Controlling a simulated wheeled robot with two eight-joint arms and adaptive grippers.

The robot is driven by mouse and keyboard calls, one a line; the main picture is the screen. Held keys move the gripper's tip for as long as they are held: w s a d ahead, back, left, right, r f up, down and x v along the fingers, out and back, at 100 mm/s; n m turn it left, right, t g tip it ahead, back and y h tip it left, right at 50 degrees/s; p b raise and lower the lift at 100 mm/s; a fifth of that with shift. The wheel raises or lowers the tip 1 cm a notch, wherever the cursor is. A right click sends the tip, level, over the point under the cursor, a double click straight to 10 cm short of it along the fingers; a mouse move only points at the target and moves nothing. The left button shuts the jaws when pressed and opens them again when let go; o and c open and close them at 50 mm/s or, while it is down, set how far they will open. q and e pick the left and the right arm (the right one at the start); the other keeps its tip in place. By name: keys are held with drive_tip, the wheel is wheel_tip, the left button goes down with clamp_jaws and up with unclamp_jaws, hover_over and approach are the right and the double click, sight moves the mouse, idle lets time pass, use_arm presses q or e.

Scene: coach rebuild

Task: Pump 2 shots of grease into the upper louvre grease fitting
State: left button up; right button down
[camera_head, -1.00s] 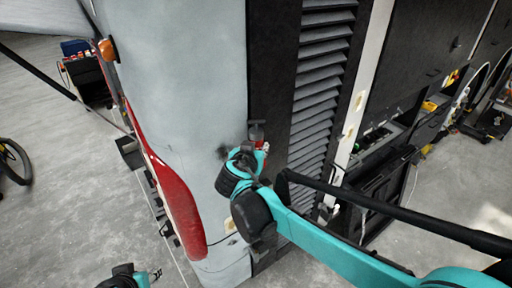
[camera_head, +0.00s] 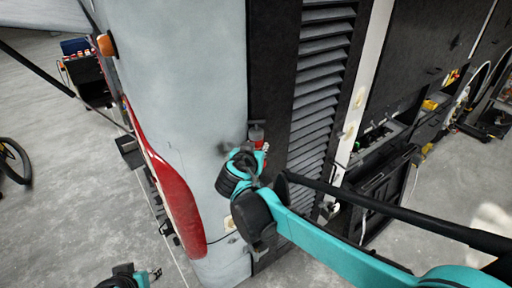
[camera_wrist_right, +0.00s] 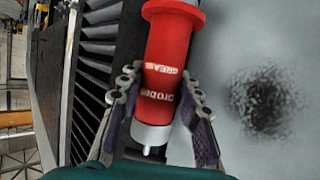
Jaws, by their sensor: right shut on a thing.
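A red grease gun with white lettering (camera_wrist_right: 165,75) is held between the fingers of my right gripper (camera_wrist_right: 158,105) in the right wrist view. Its pale end cap and small tip point toward the palm. In the head view my right gripper (camera_head: 259,150) is at the dark panel beside the louvres, with a little of the red gun showing. The louvre (camera_head: 322,85) is a tall column of dark slats right of the gripper. The upper grease fitting cannot be made out. My left gripper (camera_head: 150,274) is small at the bottom edge, apart from the coach.
The coach's pale corner panel (camera_head: 180,80) carries a red lamp (camera_head: 175,195) and a dark smudge (camera_wrist_right: 265,100). A black box with items (camera_head: 88,80) stands at the left. An open dark bay (camera_head: 385,160) lies right of the louvre.

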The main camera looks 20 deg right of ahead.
sight(256, 130)
drive_tip(key=shift+f, duration=0.25)
drive_tip(key=shift+r, duration=0.2)
drive_tip(key=shift+r+p, duration=0.55)
drive_tip(key=shift+r, duration=0.15)
idle(0.5)
drive_tip(key=shift+r+p, duration=1.95)
drive_tip(key=shift+r, duration=0.65)
drive_tip(key=s+d+p, duration=0.2)
drive_tip(key=s, duration=0.5)
drive_tip(key=shift+s+d, duration=0.3)
drive_tip(key=shift+d, duration=0.1)
